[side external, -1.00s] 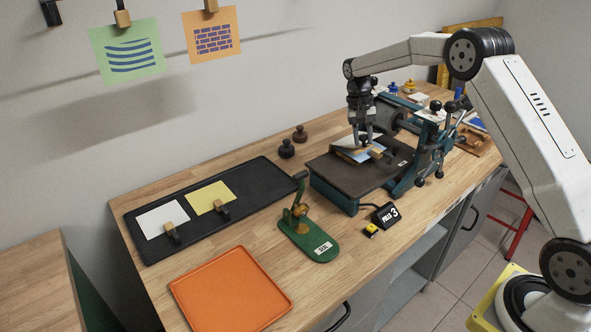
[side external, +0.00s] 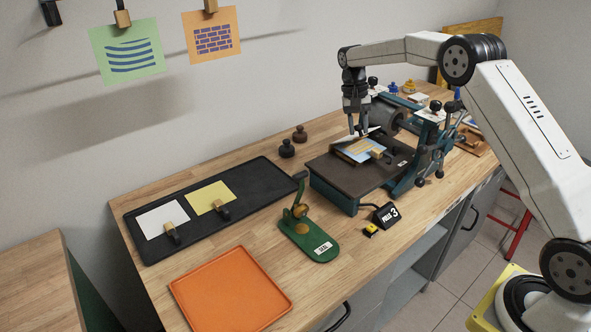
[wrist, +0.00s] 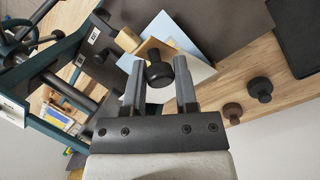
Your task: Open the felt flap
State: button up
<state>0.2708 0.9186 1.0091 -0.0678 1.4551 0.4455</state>
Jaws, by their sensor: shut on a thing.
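A pale flap (side external: 352,139) tilts up at the left end of a tan block with blue and yellow on it (side external: 362,152), on the press bed. My gripper (side external: 357,131) is at the flap's upper edge, above the bed. In the wrist view my gripper (wrist: 160,66) has its two fingers on either side of a dark round knob (wrist: 160,80) and is shut on it. The pale flap (wrist: 202,72) spreads behind the knob. The exact contact of flap and knob is partly hidden by the fingers.
The press bed (side external: 330,165) is dark, with the press frame and roller close on the right. A wooden clip (side external: 378,153) sits on the block. Two dark knobs (side external: 286,148) stand behind. A black tray (side external: 150,250) and an orange tray (side external: 230,290) lie left.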

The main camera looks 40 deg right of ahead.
jog(key=shift+w+a+r, duration=0.2)
jog(key=shift+w, duration=0.2)
jog(key=shift+w+r, duration=0.45)
jog(key=shift+w, duration=0.25)
jog(key=shift+w+r, duration=0.35)
jog(key=shift+w, duration=0.65)
jog(key=shift+w+r, duration=0.15)
jog(key=shift+w, duration=0.35)
jog(key=shift+w+r, duration=0.15)
